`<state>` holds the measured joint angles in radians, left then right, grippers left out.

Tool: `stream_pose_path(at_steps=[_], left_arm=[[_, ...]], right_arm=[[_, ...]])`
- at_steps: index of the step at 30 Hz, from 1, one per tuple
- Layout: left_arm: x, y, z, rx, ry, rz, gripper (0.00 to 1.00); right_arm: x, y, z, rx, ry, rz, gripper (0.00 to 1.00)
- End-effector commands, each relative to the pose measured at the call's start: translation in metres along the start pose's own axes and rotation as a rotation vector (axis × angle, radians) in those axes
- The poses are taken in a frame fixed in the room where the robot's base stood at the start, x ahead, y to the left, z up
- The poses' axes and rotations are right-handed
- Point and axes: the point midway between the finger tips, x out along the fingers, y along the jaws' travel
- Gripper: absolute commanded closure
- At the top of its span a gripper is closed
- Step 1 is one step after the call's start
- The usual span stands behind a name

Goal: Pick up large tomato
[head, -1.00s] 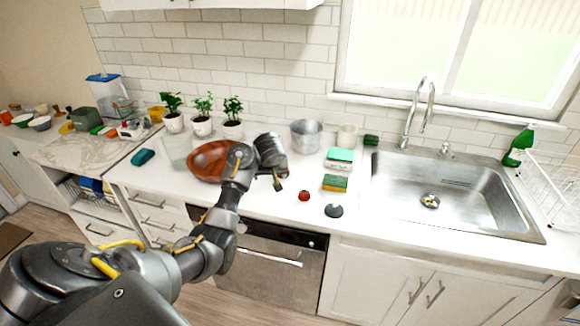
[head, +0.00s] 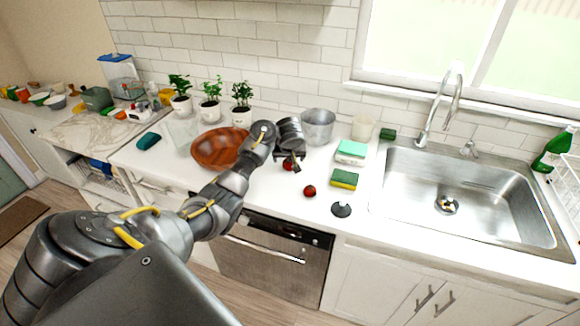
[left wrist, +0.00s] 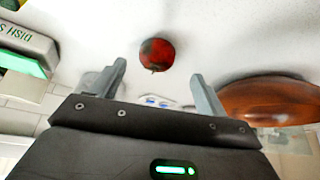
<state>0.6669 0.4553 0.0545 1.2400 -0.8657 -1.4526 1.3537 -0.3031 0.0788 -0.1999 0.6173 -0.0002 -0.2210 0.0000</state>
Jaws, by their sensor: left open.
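Two red tomatoes are on the white counter in the head view. One tomato (head: 289,166) is partly hidden beneath my left gripper (head: 290,158); the other tomato (head: 309,191) lies nearer the counter's front edge. I cannot tell from their sizes which is the large one. My left gripper is open and empty, pointing down over the counter. In the left wrist view one red tomato (left wrist: 156,54) with a dark green top shows just past and between the two fingertips, apart from both. My right gripper is not in view.
A brown wooden bowl (head: 218,149) is left of the gripper. A metal pot (head: 318,127) stands behind it. To the right are a sponge (head: 344,179), a green-and-white box (head: 350,152), a dark round stopper (head: 341,209) and the sink (head: 455,170). Potted plants line the wall.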

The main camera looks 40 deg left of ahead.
Motion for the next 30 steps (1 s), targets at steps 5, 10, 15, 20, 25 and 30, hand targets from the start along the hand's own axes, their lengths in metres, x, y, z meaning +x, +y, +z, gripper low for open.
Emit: stream_pose_path(at_steps=[5,10,15,20,25,30], left_arm=[[0.004,0.001,0.000,0.001,0.000,-0.001,0.25],[0.022,0.003,-0.002,0.003,-0.001,-0.004,0.25],[0.044,0.005,-0.002,0.002,-0.001,-0.002,0.25],[0.053,0.004,-0.002,0.001,0.001,-0.001,0.25],[0.053,0.005,-0.002,0.000,0.001,0.000,0.25],[0.053,0.005,-0.002,0.001,0.001,0.000,0.44]], right_arm=[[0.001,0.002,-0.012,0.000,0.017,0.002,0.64],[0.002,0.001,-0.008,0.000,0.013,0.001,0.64],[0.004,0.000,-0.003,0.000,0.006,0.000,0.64],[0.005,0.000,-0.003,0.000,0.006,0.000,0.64],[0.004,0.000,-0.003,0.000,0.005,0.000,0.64],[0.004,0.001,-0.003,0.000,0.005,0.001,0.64]])
